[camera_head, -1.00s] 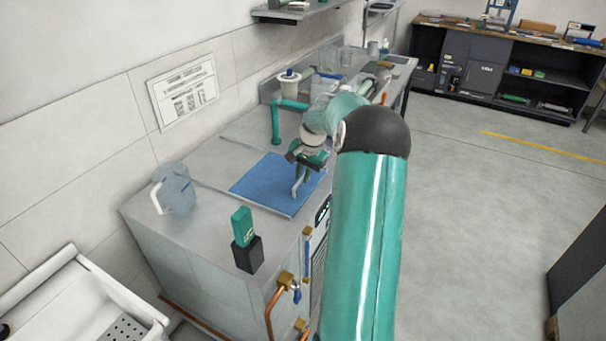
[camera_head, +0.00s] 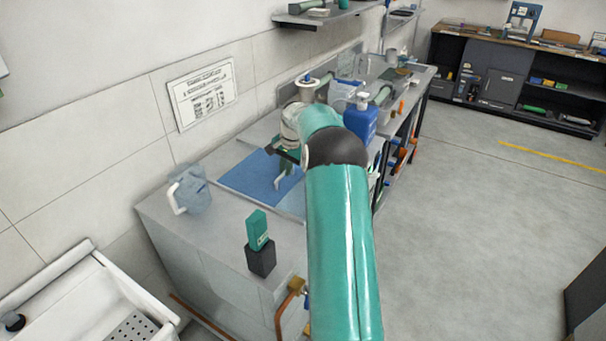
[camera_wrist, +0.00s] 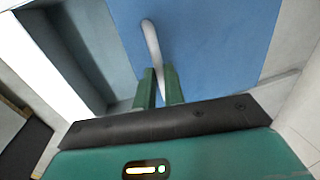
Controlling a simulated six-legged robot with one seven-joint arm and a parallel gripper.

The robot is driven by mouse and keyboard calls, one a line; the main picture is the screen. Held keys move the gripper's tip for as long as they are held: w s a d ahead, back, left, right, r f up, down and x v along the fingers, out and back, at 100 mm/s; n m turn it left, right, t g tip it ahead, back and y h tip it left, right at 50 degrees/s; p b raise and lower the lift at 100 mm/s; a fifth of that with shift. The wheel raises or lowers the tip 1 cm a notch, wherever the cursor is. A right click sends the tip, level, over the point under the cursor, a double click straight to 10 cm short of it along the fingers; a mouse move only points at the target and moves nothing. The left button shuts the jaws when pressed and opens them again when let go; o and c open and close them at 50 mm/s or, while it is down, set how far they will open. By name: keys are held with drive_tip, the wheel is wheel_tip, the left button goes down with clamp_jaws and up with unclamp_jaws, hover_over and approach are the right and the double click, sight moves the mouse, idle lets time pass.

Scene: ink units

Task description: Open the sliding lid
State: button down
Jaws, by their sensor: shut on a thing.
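The sliding lid (camera_head: 245,178) is a flat blue panel in the top of the grey metal counter. It fills the middle of the wrist view (camera_wrist: 215,45). Its pale curved handle (camera_wrist: 151,38) stands up from it and also shows in the head view (camera_head: 279,183). My gripper (camera_wrist: 160,85) is over the lid with its two green fingers closed around the handle's shaft. A grey-blue recess (camera_wrist: 92,45) shows beside the lid's left edge in the wrist view, so the lid looks partly slid aside.
A clear jug (camera_head: 190,190) stands left of the lid. A green box on a black block (camera_head: 261,258) stands near the front. A blue pump bottle (camera_head: 361,118) stands behind my arm. The floor (camera_head: 470,230) at right is clear.

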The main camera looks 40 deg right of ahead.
sight(272, 176)
drive_tip(key=shift+w+a, duration=0.25)
drive_tip(key=shift+w, duration=0.7)
drive_tip(key=shift+w+a, duration=0.3)
drive_tip(key=shift+w, duration=0.65)
drive_tip(key=shift+w+a, duration=0.25)
drive_tip(key=shift+w, duration=0.7)
drive_tip(key=c, duration=1.5)
unclamp_jaws()
drive_tip(key=shift+r, duration=0.1)
drive_tip(key=s+r, duration=0.1)
drive_tip(key=r, duration=0.8)
drive_tip(key=s+r, duration=0.1)
drive_tip(key=r, duration=0.3)
drive_tip(key=shift+s+d+r, duration=0.25)
drive_tip(key=shift+s+d, duration=0.05)
drive_tip(key=shift+d, duration=0.05)
